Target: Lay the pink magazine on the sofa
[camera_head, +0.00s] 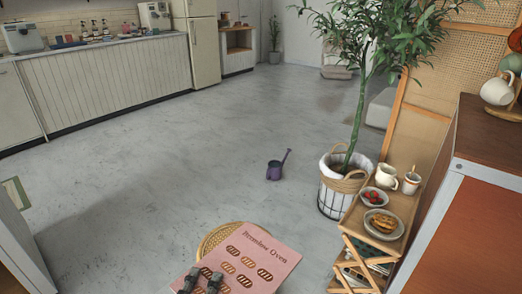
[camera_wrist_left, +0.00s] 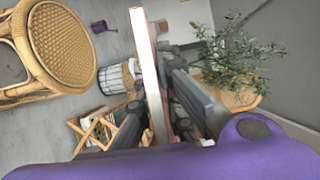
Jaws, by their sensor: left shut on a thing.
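The pink magazine (camera_head: 262,262) has bread drawings and a printed title on its cover. It is in the lower middle of the head view. My left gripper (camera_head: 200,281) is shut on its near left edge. In the left wrist view the magazine (camera_wrist_left: 148,62) shows nearly edge-on, between the dark fingers of the gripper (camera_wrist_left: 160,112). I cannot make out a sofa for certain; a pale grey block (camera_head: 381,108) is partly hidden behind the potted tree. My right gripper is out of view.
A round wicker stool (camera_head: 212,238) shows partly behind the magazine; it also shows in the left wrist view (camera_wrist_left: 72,48). A purple watering can (camera_head: 274,171) stands on open floor. The tree's basket (camera_head: 333,198) and a wooden shelf (camera_head: 399,208) with food stand right.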

